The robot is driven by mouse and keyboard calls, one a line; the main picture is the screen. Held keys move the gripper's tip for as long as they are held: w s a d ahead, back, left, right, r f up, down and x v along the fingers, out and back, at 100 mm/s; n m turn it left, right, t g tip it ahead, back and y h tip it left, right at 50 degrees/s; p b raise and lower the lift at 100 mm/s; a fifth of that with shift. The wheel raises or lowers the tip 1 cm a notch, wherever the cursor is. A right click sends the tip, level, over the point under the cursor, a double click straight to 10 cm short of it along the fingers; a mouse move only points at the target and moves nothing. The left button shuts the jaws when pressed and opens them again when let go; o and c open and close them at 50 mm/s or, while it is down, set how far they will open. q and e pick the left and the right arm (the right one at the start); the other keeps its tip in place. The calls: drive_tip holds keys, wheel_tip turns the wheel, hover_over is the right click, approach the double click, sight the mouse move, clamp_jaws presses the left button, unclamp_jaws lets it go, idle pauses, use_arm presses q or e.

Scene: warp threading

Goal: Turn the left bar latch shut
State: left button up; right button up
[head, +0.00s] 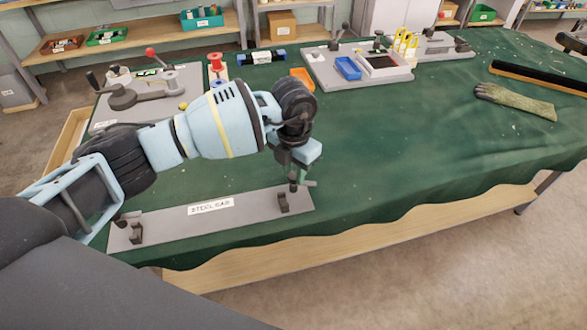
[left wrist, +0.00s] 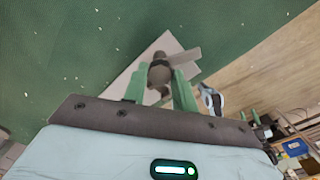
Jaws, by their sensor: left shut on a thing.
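A grey plate (head: 240,206) labelled STEEL BAR lies along the table's front edge. A dark bar latch (head: 293,187) stands at its right end in the head view, beside a dark bracket (head: 283,203). My left gripper (head: 299,176) reaches down over that latch. In the left wrist view the green fingers of my left gripper (left wrist: 160,84) are shut around the latch's dark post (left wrist: 159,72), and a flat grey arm (left wrist: 184,57) sticks out to the right. Another dark latch (head: 121,220) and bracket (head: 136,233) stand at the plate's left end. My right gripper is out of view.
A grey fixture with a red-knobbed lever (head: 150,53) stands at the back left near a red spool (head: 216,65).

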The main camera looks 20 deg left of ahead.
sight(294, 175)
use_arm(q)
drive_tip(key=m, duration=0.4)
drive_tip(key=shift+m, duration=0.4)
drive_tip(key=m+b, duration=0.1)
drive_tip(key=m, duration=0.7)
drive_tip(key=shift+m+b, duration=0.3)
drive_tip(key=shift+b, duration=0.1)
drive_tip(key=shift+m, duration=0.3)
drive_tip(key=o, duration=1)
drive_tip(key=shift+c, duration=0.2)
drive_tip(key=shift+r, duration=3.95)
